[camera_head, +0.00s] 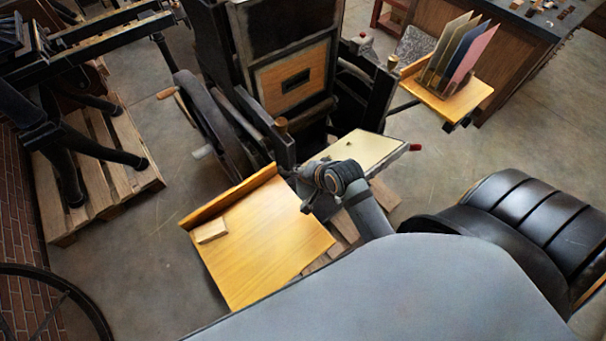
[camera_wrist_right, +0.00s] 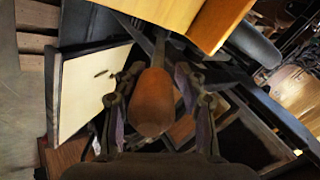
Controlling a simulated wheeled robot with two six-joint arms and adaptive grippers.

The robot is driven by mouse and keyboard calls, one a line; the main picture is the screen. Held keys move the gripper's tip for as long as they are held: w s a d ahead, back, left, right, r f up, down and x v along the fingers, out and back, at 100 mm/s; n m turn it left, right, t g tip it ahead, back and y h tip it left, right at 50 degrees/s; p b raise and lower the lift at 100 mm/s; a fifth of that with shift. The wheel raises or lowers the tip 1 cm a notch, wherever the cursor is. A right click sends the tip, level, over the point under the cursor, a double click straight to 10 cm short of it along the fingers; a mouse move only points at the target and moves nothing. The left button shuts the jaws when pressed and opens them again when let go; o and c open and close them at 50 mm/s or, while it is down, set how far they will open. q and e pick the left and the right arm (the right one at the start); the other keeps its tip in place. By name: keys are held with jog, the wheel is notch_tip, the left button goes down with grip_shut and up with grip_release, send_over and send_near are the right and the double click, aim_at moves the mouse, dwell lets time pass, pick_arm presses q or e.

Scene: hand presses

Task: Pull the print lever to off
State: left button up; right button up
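The print lever, with an orange-brown wooden handle (camera_wrist_right: 153,103) on a dark metal rod, shows in the right wrist view. My right gripper (camera_wrist_right: 155,82) has one finger on each side of this handle. Narrow gaps seem to show between the fingers and the handle, so it looks open around it, not clamped. In the head view my right gripper (camera_head: 312,185) is beside the black press (camera_head: 290,75), between its two boards. The lever handle is not clear there, hidden by the gripper and wrist. My left gripper is not in view.
A wooden feed board (camera_head: 265,240) with a small block (camera_head: 211,231) lies left of my gripper. A pale plate (camera_head: 365,150) is just behind it. A wooden shelf with coloured cards (camera_head: 470,100) stands at the right. Open floor lies left of the feed board.

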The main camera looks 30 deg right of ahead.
jog(key=shift+o, duration=1)
jog(key=shift+s, duration=0.1)
